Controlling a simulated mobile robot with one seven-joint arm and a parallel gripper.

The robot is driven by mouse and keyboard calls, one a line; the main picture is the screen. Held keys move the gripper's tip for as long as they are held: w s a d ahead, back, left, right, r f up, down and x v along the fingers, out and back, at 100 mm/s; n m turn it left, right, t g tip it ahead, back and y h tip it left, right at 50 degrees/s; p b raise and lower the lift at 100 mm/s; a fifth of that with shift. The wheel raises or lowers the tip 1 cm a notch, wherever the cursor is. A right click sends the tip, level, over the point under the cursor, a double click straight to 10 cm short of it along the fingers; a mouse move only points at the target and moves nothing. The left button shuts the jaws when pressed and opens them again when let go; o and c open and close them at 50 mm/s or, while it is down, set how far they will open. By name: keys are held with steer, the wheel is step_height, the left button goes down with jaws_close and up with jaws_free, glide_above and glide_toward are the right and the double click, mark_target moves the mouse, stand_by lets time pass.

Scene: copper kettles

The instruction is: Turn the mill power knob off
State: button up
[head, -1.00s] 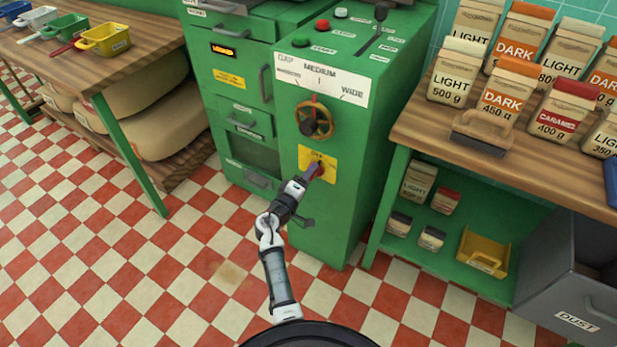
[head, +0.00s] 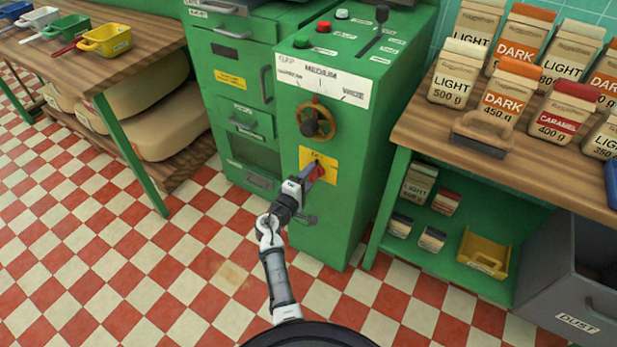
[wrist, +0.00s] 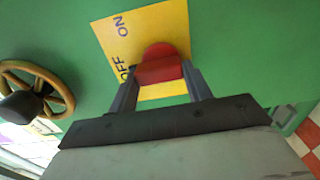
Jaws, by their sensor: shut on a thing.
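The red power knob (wrist: 158,68) sits on a yellow plate (wrist: 112,36) marked ON and OFF, on the green mill (head: 340,225). In the wrist view the knob's bar lies roughly level, its left end by the word OFF. My gripper (wrist: 162,82) is shut on the knob, one finger at each end of the bar. In the head view the knob (head: 317,171) shows as a small red patch beyond my gripper (head: 311,176), which covers part of the plate. The display (head: 224,50) on the machine is dark.
A brass handwheel (head: 317,119) is just above the plate. Above it are a coarseness scale (head: 322,80), buttons and a lever. A wooden counter (head: 420,131) with coffee bags stands right, a table (head: 75,76) left. The checkered floor before the mill is clear.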

steer(key=o, duration=1)
steer(key=shift+s, duration=0.1)
steer(key=b+v, duration=0.1)
steer(key=v, duration=1.2)
steer(key=shift+s+a+b, duration=0.2)
steer(key=shift+s+b, duration=0.05)
steer(key=shift+b, duration=0.1)
